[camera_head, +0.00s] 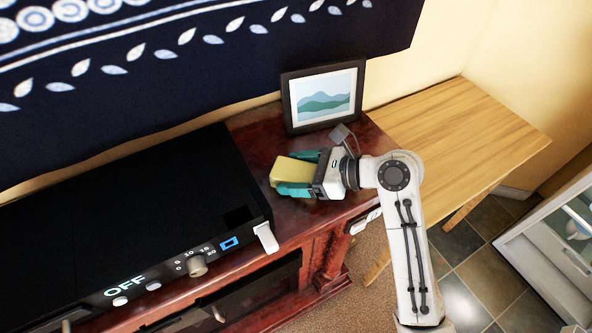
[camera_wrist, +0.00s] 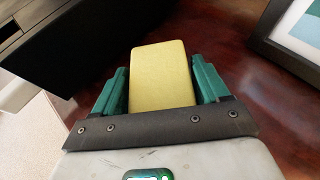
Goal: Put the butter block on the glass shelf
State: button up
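The butter block (camera_head: 289,171) is a pale yellow block at the dark red wooden cabinet top (camera_head: 262,131), in front of the picture frame. My gripper (camera_head: 298,174) reaches it from the right, with its teal fingers on either side of the block. In the wrist view the butter block (camera_wrist: 163,77) lies between the two fingers (camera_wrist: 163,85). The left finger looks very close to it and a thin gap may show; I cannot tell whether both fingers press on it. No glass shelf is clearly identifiable; a white glass-fronted cabinet (camera_head: 545,243) stands at the right edge.
A black appliance (camera_head: 130,215) with a knob and an OFF display fills the cabinet's left side. A framed picture (camera_head: 323,97) stands behind my gripper. A light wooden table (camera_head: 455,135) is to the right, with tiled floor before it.

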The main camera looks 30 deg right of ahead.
jog(key=o, duration=0.3)
